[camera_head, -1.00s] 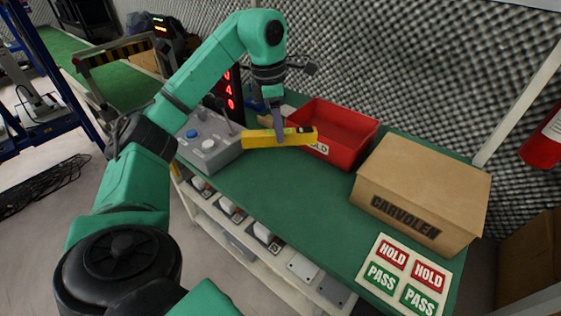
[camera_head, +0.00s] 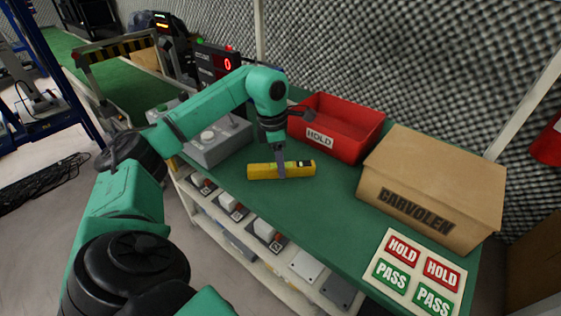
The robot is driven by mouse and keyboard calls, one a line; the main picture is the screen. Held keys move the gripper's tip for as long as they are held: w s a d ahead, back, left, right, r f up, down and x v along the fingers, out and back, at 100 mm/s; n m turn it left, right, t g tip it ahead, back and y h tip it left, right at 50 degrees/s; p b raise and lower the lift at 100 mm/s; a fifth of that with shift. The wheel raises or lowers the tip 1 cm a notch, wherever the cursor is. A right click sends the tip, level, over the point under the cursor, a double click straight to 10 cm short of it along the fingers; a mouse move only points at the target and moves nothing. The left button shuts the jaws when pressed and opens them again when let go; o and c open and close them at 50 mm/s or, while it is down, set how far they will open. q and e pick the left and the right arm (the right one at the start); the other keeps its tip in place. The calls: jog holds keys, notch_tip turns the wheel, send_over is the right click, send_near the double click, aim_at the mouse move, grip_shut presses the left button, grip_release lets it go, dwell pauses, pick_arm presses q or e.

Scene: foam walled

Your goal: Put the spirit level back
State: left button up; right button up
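The yellow spirit level (camera_head: 258,172) lies across the jaws of my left gripper (camera_head: 281,172), in front of the red bin on the green bench top (camera_head: 300,215). The gripper points down and is shut on the level near its middle. The level looks roughly horizontal and low over the bench; I cannot tell whether it touches the surface. The fingertips are partly hidden by the level. My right gripper is not in view.
A red HOLD bin (camera_head: 345,140) stands behind the level. A cardboard CARVOLEN box (camera_head: 425,175) and a HOLD/PASS sticker sheet (camera_head: 412,275) are to the right. A grey control box (camera_head: 218,145) is to the left. The bench between them is clear.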

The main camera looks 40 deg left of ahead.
aim_at(275, 165)
pick_arm(q)
jog(key=shift+r, duration=0.1)
jog(key=shift+r, duration=0.35)
notch_tip(275, 165, up, 11)
jog(key=s+a+p, duration=0.1)
jog(key=p, duration=0.2)
jog(key=shift+r+p, duration=0.15)
jog(key=shift+p, duration=0.25)
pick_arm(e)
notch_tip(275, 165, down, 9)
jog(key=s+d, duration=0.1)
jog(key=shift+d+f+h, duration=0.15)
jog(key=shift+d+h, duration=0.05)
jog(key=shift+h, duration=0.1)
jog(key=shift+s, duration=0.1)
